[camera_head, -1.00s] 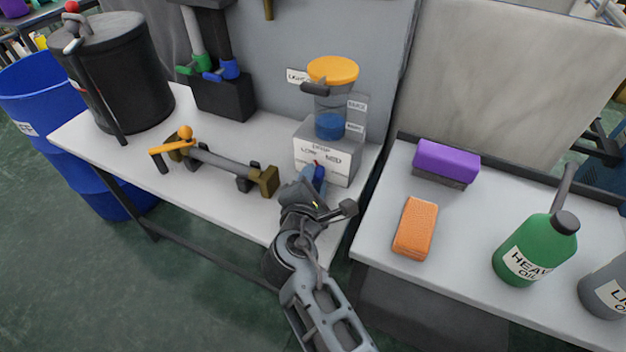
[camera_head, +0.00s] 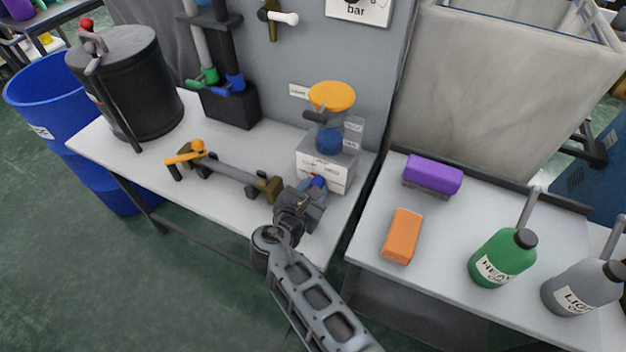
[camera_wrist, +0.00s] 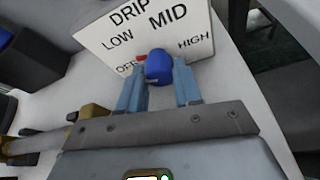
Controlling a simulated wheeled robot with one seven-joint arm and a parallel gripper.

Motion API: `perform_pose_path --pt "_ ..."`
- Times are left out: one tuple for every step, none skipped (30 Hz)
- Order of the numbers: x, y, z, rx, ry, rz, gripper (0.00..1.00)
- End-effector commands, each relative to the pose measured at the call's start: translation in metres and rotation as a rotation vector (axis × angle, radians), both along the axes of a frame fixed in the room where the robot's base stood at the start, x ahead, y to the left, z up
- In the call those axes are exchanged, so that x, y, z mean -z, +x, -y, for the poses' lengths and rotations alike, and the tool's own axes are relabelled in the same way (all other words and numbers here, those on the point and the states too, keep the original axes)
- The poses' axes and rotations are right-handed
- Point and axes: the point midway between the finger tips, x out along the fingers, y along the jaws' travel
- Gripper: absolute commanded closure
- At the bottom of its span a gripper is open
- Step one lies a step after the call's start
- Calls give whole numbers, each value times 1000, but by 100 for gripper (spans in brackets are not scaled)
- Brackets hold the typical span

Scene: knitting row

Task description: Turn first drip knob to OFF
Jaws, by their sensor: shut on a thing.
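The drip knob (camera_wrist: 158,66) is blue with a small red pointer (camera_wrist: 141,57). It sits on the front of the white drip box (camera_wrist: 195,20), marked LOW, MID, HIGH and OFF. In the wrist view the pointer lies at the knob's upper left, close to the partly covered OFF label and below LOW. My gripper (camera_wrist: 160,78) has one blue-grey finger on each side of the knob and is shut on it. In the head view my gripper (camera_head: 311,188) is at the box front, and the knob is mostly hidden by it.
Above the box is a clear reservoir with a yellow lid (camera_head: 332,96). A brass-ended bar with an orange handle (camera_head: 198,146) lies left of my gripper. The right table holds an orange block (camera_head: 402,236), a purple block (camera_head: 432,173) and oil bottles (camera_head: 503,257).

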Motion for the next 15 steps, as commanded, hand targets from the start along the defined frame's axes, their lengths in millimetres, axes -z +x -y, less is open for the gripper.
perform_pose_path --pt "-3 0 1 2 -42 -17 97" --pt "-2 0 1 3 -67 -26 97" --pt "-2 -1 1 2 -98 -38 97" --pt "-2 0 0 2 -121 -46 97" --pt "-2 0 1 3 -143 -54 97" --pt "-1 0 1 3 -171 -64 97" --pt "0 0 1 3 -191 -72 97" --pt "0 0 1 3 -211 -79 97" --pt "0 0 1 3 -233 -87 97" --pt "0 0 1 3 -250 -92 97" --pt "0 0 1 3 -267 -99 97" --pt "1 0 1 4 -286 -106 97" --pt "1 0 0 4 -300 -110 97" --pt "1 0 0 4 -311 -115 97" --pt "1 0 1 3 -326 -121 97"
